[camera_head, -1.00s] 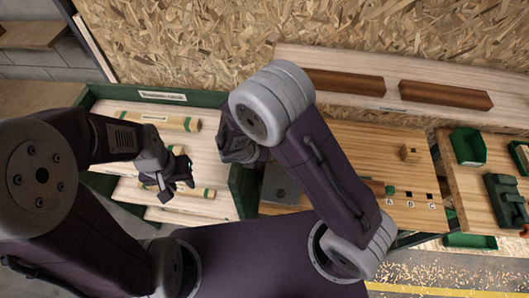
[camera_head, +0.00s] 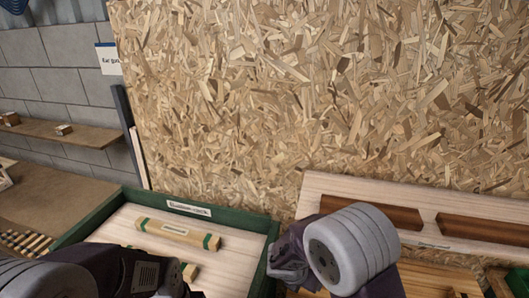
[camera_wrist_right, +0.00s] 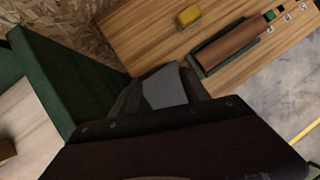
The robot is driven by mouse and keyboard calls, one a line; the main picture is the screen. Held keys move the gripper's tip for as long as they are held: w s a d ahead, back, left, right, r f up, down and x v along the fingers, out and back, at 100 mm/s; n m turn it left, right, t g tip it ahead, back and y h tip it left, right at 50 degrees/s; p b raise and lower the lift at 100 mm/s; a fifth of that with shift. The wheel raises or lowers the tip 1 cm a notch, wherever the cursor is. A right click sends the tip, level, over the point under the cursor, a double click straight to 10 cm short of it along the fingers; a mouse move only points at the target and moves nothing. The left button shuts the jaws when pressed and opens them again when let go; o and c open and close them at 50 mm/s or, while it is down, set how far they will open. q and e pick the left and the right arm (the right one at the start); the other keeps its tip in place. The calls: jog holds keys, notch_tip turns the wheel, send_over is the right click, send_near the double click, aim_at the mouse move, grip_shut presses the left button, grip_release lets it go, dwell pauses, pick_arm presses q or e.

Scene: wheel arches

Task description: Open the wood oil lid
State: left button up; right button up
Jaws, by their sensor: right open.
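I cannot make out a wood oil container or its lid in either view. My right gripper (camera_head: 287,268) shows at the bottom middle of the head view, beside the green-walled tray. The right wrist view shows its dark body at the bottom, with the open jaws (camera_wrist_right: 163,88) around a plain grey patch. I cannot tell whether that patch is touched.
The green-walled tray (camera_head: 75,222) holds wooden pieces with green bands (camera_head: 177,234). A chipboard wall (camera_head: 300,90) rises behind. A pale board with brown slots (camera_head: 415,190) stands at right. The right wrist view shows a yellow block (camera_wrist_right: 188,16) and a brown bar (camera_wrist_right: 230,46) on a wooden table.

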jog(key=s+d+f+m+g+y+b, duration=0.1)
jog(key=s+d+f+m+b, duration=0.2)
jog(key=d+m, duration=0.25)
jog(key=s+d+f+m+g+b, duration=0.1)
jog(key=s+d+f+m+b, duration=0.25)
jog(key=m, duration=0.35)
pick_arm(q)
notch_tip(320, 180, down, 10)
jog(key=shift+d+f, duration=0.15)
jog(key=shift+d, duration=0.15)
pick_arm(e)
jog(key=s+a+m+y, duration=0.3)
jog(key=s+m, duration=0.3)
jog(key=m, duration=1)
jog(key=shift+s+a+g+y, duration=0.3)
jog(key=shift+s+a, duration=0.1)
